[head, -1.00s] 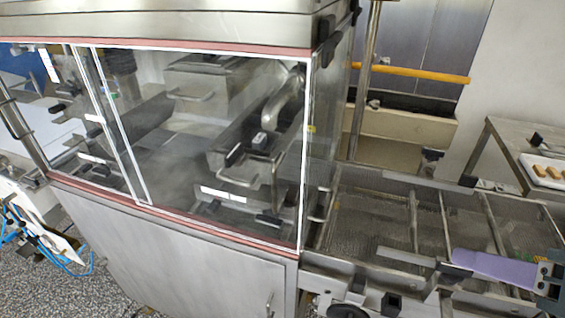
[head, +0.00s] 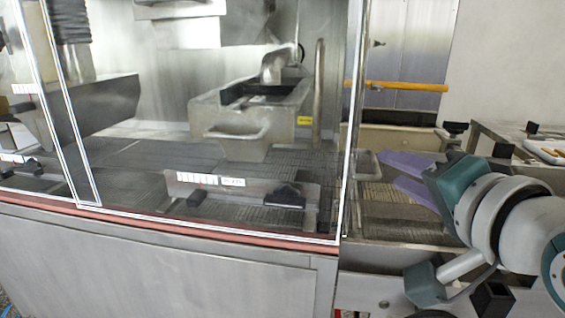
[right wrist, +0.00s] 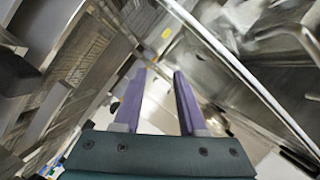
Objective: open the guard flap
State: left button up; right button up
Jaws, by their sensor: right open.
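The guard flap (head: 215,120) is a large clear pane with a thin white frame on the front of the steel enrober. It looks shut, its lower edge along the red strip. My right gripper (head: 391,170) is open and empty, with two purple fingers pointing left, just right of the flap's right edge in the picture. I cannot tell whether it touches the frame. In the right wrist view the fingers (right wrist: 160,76) are apart with nothing between them, and a bright slanting edge runs to their right. My left gripper is not in view.
Behind the pane are a steel trough (head: 250,110) and dark mesh. A steel cabinet front (head: 150,265) lies below. A mesh conveyor (head: 395,215) stands to the right under my right arm. A side table with a white tray (head: 545,150) is at far right.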

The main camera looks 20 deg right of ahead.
aim_at(374, 158)
jog(key=x, duration=0.7)
jog(key=shift+w+f+b, duration=0.1)
jog(key=shift+w+b, duration=0.2)
jog(key=shift+b, duration=0.05)
jog(key=shift+c, duration=0.3)
grip_shut()
jog(key=shift+s+d+f, duration=0.1)
jog(key=shift+f, duration=0.05)
dwell(0.5)
